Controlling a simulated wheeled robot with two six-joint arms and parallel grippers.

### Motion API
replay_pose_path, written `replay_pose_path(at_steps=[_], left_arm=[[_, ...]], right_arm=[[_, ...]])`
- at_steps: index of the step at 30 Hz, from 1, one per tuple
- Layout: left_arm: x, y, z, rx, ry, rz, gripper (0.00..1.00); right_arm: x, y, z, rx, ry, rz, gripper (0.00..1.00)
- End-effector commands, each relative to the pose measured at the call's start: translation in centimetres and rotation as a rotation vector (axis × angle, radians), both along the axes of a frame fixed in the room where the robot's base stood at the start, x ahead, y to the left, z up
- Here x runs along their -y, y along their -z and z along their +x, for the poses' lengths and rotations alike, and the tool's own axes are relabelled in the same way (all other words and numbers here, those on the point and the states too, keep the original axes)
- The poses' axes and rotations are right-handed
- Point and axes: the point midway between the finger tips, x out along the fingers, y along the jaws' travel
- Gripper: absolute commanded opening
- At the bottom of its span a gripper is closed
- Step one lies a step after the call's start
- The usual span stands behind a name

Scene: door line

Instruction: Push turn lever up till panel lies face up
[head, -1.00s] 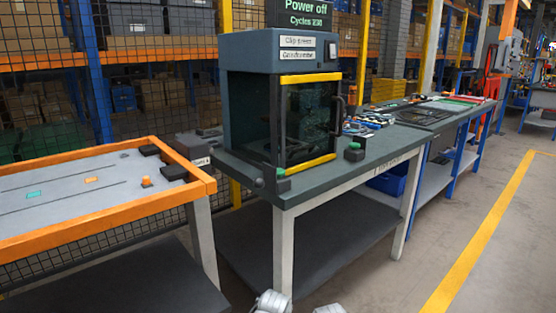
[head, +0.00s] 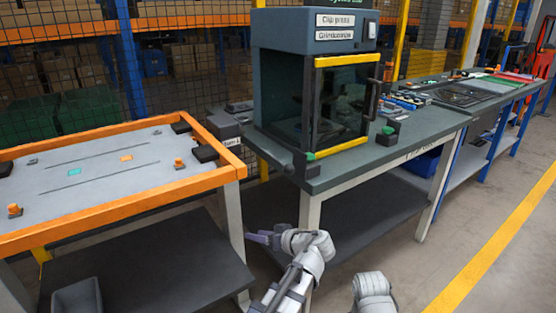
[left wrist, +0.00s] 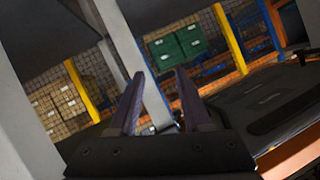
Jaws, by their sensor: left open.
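A grey panel (head: 105,165) with dark lines and small teal and orange marks lies inside an orange frame (head: 130,203) on the left table. A yellow bar (head: 41,256) hangs below the frame's front edge; it may be the turn lever, but I cannot tell for sure. My left gripper (head: 260,236) has purple fingers and is low in front of the benches, right of the orange frame, apart from both. In the left wrist view, the left gripper (left wrist: 156,85) is open with nothing between its fingers. My right gripper is out of view.
A dark press cabinet (head: 283,89) stands on the middle bench (head: 365,160), its left edge close to the orange frame. A grey bin (head: 78,298) is at the bottom left over a dark lower shelf (head: 150,262). Open floor (head: 450,250) lies to the right.

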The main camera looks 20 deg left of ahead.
Motion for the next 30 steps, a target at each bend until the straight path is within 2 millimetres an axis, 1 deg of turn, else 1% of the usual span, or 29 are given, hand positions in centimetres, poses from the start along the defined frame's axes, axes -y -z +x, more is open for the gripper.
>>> replay_pose_path(at_steps=[1, 4, 6, 9, 12, 15, 18, 25, 30], left_arm=[[0.5, -2.2, 1.4, 0.11, -0.006, 0.07, 0.48], [1.9, -6.9, 3.2, 0.352, 0.004, 0.201, 0.48], [3.2, -9.8, 4.2, 0.508, 0.03, 0.271, 0.48], [5.3, -13.2, 5.1, 0.69, 0.082, 0.342, 0.48], [7.1, -15.5, 5.6, 0.813, 0.13, 0.383, 0.48], [8.1, -16.7, 5.8, 0.882, 0.16, 0.404, 0.48], [8.5, -17.2, 5.8, 0.91, 0.174, 0.412, 0.48], [8.5, -17.5, 5.9, 0.914, 0.176, 0.413, 0.48], [8.3, -18.1, 6.4, 0.913, 0.177, 0.412, 0.48]], right_arm=[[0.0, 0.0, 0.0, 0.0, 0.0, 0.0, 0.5], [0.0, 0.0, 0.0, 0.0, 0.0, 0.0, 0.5], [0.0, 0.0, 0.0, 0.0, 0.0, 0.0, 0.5], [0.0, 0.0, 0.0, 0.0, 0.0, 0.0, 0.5], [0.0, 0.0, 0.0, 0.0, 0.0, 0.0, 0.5], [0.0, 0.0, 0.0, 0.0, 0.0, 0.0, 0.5], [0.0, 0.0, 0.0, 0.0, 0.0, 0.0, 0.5], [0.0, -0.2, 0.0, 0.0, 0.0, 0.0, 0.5], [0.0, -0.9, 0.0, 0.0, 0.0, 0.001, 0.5]])
